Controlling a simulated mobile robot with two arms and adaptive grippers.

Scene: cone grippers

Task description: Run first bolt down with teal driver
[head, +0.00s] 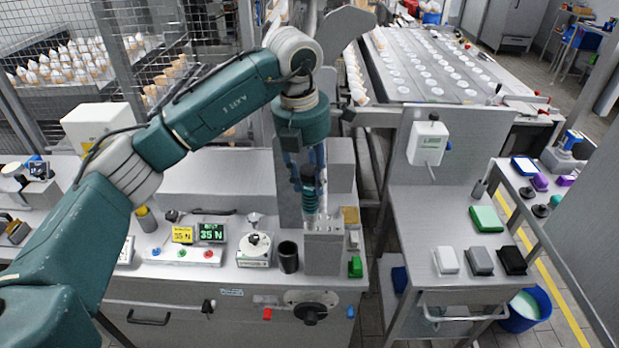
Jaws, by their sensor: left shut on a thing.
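My left arm reaches in from the left, and my left gripper (308,182) points straight down, shut on the teal driver (310,200). The driver is upright, and its lower end is at the top of a grey metal block (323,252) near the bench's front edge. The bolt under the driver is too small or hidden to make out, and I cannot tell whether the tip touches it. My right gripper is out of view.
A green block (355,267) is at right. A side table (440,205) lies beyond a gap.

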